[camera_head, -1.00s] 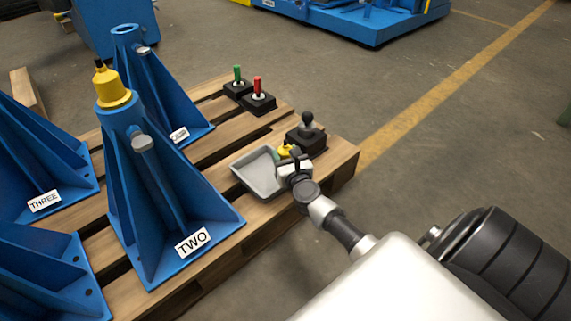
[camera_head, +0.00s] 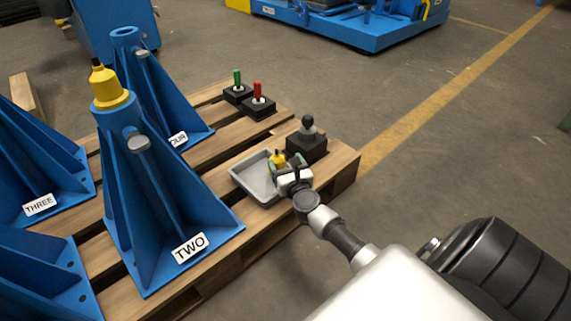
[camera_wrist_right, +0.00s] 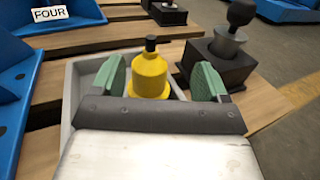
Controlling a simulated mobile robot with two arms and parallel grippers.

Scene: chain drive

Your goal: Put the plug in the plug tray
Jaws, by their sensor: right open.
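A yellow plug (camera_head: 278,161) with a black tip stands upright in the grey plug tray (camera_head: 243,184), near its right end. In the right wrist view the plug (camera_wrist_right: 149,76) stands between the two green fingers of my right gripper (camera_wrist_right: 160,80), nearer the left finger, with a gap to the right one. My right gripper (camera_head: 288,167) is open over the tray's right end. The tray's left wall also shows in the wrist view (camera_wrist_right: 70,100). My left gripper is out of view.
A black block with a grey-and-black knob (camera_head: 306,143) stands just right of the tray. Green (camera_head: 237,80) and red (camera_head: 258,92) handled pieces stand behind. Blue stand TWO (camera_head: 150,200) rises left of the tray; a second yellow plug (camera_head: 107,90) sits on its top.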

